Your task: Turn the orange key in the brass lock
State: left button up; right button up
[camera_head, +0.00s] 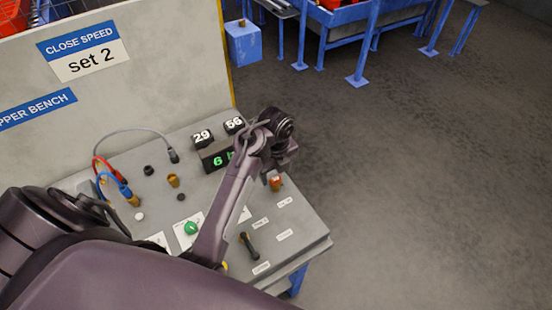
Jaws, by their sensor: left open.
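The orange key (275,183) shows as a small orange piece standing near the right edge of the grey control bench. The brass lock under it is too small or hidden to make out. My left arm reaches across the bench from the lower left. My left gripper (279,168) points down just above the key, open. Whether its fingers stand around the key or only above it, I cannot tell. My right gripper is not in view.
The bench top (310,222) also carries a green button (191,228), a black lever (249,245), colored cables and a display (216,159) partly behind my arm. A sign panel (160,70) stands behind. Open floor lies right of the bench.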

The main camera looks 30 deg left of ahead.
aim_at(275, 179)
pick_arm(q)
notch_tip(275, 179, down, 3)
jog(key=shift+a+r, duration=0.15)
jog(key=shift+w+f+p, duration=0.15)
jog(key=shift+w+f, duration=0.05)
jog(key=shift+f, duration=0.3)
jog(key=shift+w+f+p, duration=0.15)
jog(key=shift+f, duration=0.3)
jog(key=shift+s, duration=0.1)
jog(key=c, duration=1)
jog(key=shift+c, duration=0.3)
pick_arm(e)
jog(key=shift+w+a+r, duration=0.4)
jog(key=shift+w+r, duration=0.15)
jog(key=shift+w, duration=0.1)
